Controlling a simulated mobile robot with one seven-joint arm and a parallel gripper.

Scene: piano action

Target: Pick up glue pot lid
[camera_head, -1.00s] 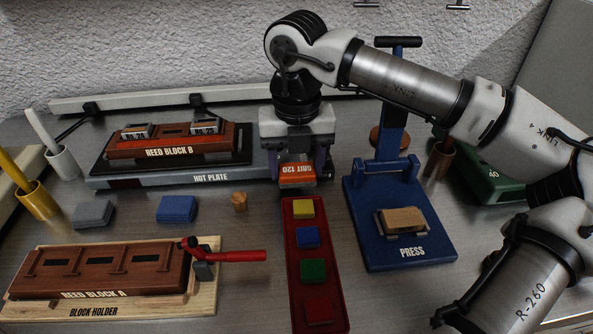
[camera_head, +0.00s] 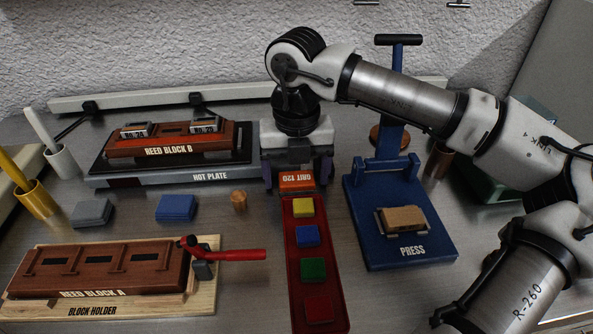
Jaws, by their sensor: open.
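No lid can be identified for certain. A brown round disc (camera_head: 376,134) shows partly behind the press column. A copper-brown cup (camera_head: 439,162) stands right of the press, partly covered by my arm. My gripper (camera_head: 297,178) is open at the far end of the red tray, left of the press, with its fingers to either side of an orange block (camera_head: 297,181) marked GRIT 120. The gripper body hides what lies behind it, and I cannot tell whether the fingers touch the block.
The red tray (camera_head: 291,262) holds several coloured blocks. The blue press (camera_head: 420,253) stands at right, the hot plate (camera_head: 178,182) with reed block B at back left, and the block holder (camera_head: 208,290) at front left. A small brown piece (camera_head: 238,200) lies between.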

